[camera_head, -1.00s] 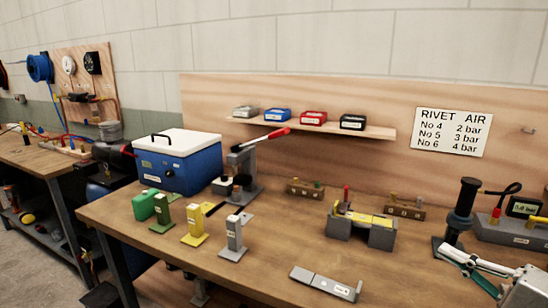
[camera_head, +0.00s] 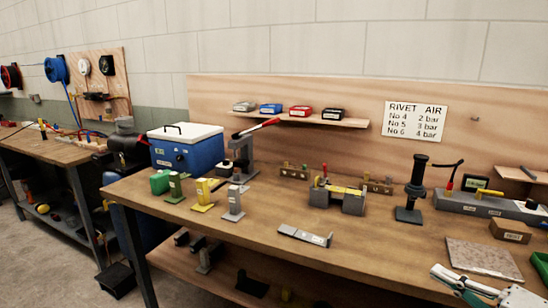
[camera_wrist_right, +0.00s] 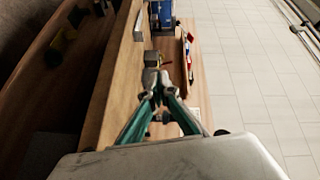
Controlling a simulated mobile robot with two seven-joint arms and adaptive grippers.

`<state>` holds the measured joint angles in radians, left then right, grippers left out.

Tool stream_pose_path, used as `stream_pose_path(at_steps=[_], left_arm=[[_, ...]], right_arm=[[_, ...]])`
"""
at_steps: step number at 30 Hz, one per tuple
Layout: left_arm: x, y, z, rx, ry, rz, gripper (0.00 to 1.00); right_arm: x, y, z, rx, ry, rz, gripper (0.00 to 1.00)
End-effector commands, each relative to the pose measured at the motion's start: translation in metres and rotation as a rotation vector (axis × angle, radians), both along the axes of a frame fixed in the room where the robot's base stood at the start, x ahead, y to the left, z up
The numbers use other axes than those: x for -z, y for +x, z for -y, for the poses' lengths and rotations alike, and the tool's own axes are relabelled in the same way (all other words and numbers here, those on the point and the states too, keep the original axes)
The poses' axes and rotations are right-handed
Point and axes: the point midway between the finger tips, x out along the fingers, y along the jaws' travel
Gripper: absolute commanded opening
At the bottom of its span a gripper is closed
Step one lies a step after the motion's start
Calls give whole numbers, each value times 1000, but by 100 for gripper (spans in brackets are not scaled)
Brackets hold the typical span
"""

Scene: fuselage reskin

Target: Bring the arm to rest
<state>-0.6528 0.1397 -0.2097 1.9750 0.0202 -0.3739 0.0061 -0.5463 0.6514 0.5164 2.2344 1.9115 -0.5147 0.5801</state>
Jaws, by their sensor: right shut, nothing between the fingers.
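My right gripper (camera_head: 436,272), white with teal links, is in the lower right corner of the head view. My left gripper is not in view.
The wooden workbench (camera_head: 300,239) carries a blue cooler box (camera_head: 186,155), coloured stands, a lever press (camera_head: 241,155), a yellow-topped fixture (camera_head: 338,195) and a black upright tool (camera_head: 415,190). A shelf (camera_head: 355,123) holds small bins.

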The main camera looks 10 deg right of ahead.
Motion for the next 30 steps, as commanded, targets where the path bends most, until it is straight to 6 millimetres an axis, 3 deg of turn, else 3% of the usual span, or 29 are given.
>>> stream_pose_path(at_steps=[8, 12, 18, 24, 30], left_arm=[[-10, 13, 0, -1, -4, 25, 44], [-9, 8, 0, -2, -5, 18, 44], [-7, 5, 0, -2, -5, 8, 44], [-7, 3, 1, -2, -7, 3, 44], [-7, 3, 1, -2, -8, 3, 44]], right_arm=[[130, -14, -13, 62, -353, -81, 0], [201, -33, -35, 44, -590, -119, 0], [285, -69, -86, -53, -931, -132, 0], [338, -105, -153, -197, -1246, -76, 0], [359, -128, -203, -307, -1447, 7, 0]])
